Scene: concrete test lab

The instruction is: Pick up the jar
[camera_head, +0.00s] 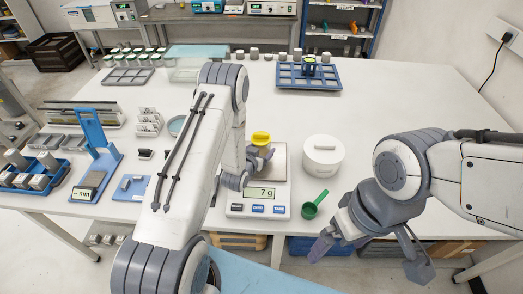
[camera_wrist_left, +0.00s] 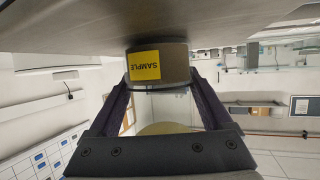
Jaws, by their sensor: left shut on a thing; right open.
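The jar (camera_head: 261,140) has a yellow lid and stands out over the weighing scale (camera_head: 237,209) in the head view. The scale's display reads 7 g. In the left wrist view the jar (camera_wrist_left: 175,62) appears upside down, with a yellow SAMPLE label, between the two dark fingers. My left gripper (camera_head: 262,156) is shut on the jar; my arm hides part of the scale. I cannot tell whether the jar touches the scale pan. My right gripper (camera_head: 370,259) is open and empty, in front of the table's near edge.
A white lidded pot (camera_head: 323,157) stands right of the scale, with a green scoop (camera_head: 314,205) in front of it. A blue stand (camera_head: 96,150) and a blue tray (camera_head: 30,173) are at the left. A blue rack (camera_head: 308,77) is at the back. The table's right side is clear.

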